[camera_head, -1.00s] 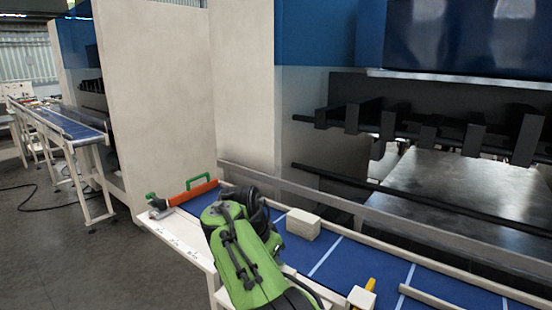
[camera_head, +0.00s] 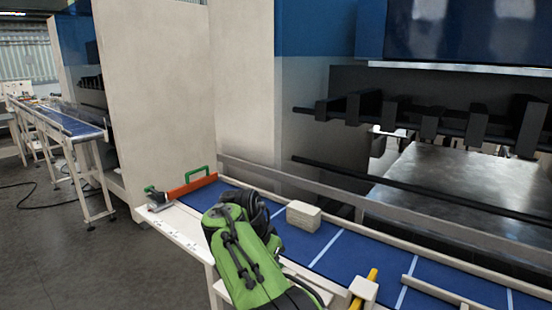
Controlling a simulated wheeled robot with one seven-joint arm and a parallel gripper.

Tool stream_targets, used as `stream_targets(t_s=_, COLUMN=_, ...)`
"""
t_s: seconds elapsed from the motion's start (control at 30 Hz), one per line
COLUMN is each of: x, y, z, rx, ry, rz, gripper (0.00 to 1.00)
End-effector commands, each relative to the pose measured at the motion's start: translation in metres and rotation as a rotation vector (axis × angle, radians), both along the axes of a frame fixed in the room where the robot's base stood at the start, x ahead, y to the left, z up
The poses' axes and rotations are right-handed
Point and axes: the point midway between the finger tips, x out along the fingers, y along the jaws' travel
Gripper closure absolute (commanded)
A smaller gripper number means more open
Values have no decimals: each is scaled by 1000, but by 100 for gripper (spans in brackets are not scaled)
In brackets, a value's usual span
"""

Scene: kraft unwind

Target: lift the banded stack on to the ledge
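A small cream block-like stack (camera_head: 303,215) sits on the blue belt (camera_head: 345,255), close to the back rail. It is too small to make out a band. My green arm (camera_head: 240,255) reaches up from the bottom edge, to the left of the stack. A dark rounded part at its end hides some of the belt. The gripper's fingers do not show, so I cannot see them against the stack. A pale shelf (camera_head: 180,231) runs along the front left side of the belt; I cannot tell whether this is the ledge.
An orange bar with a green handle (camera_head: 192,186) lies across the belt's left end. A grey rail (camera_head: 400,214) runs along the back, before the press with dark bars. A yellow-handled item (camera_head: 364,288) and pale strip (camera_head: 445,293) are at right.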

Motion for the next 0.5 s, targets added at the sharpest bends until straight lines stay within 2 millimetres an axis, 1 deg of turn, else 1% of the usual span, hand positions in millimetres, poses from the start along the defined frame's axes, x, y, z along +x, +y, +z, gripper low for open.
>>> stream_targets(t_s=0.5, x=0, y=0, z=-3, rx=0, ry=0, rz=0, gripper=100)
